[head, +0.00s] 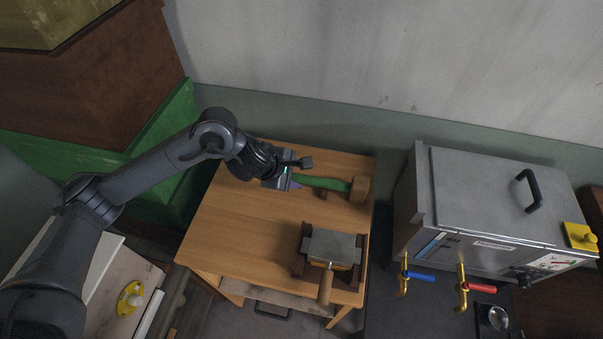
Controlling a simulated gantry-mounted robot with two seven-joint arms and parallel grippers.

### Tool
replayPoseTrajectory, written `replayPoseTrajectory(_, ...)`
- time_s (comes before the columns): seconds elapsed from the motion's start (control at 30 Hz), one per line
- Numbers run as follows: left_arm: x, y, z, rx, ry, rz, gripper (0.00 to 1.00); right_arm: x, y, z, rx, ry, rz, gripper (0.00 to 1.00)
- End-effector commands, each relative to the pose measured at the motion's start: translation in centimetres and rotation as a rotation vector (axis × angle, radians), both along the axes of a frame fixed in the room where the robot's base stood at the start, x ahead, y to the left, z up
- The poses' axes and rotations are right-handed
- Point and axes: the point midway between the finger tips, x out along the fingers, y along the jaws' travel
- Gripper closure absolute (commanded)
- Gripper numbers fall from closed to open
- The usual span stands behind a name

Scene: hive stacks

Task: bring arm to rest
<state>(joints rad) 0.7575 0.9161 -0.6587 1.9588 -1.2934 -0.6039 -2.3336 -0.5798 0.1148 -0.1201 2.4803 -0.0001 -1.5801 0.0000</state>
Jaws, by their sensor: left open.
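My left arm comes in from the left and reaches over a small wooden table (225,225). My left gripper (297,172) is open above the table's back part, with no object visible between its fingers. It is close to a tool with a green handle (322,182) and a wooden head (359,189) lying on the table. The gripper partly covers the handle's left end, and I cannot tell whether they touch. My right gripper is not in view.
A flat metal tool (332,245) with a wooden handle (325,287) rests on a wooden holder at the table's front right. A metal box (490,200) with taps stands to the right. Green and brown boxes (175,135) stand at left. The table's left front is clear.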

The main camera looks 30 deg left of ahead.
Motion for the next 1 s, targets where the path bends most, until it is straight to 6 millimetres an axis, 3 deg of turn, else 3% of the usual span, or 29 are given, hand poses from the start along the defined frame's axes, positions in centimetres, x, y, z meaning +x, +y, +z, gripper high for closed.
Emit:
replayPoseTrajectory(0.63,-0.4,0.1,0.9,0.0,0.0,0.0,0.54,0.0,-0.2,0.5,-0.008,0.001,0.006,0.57)
replayPoseTrajectory(1.0,-0.4,0.1,6.6,0.0,0.001,0.0,0.54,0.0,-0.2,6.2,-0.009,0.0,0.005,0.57)
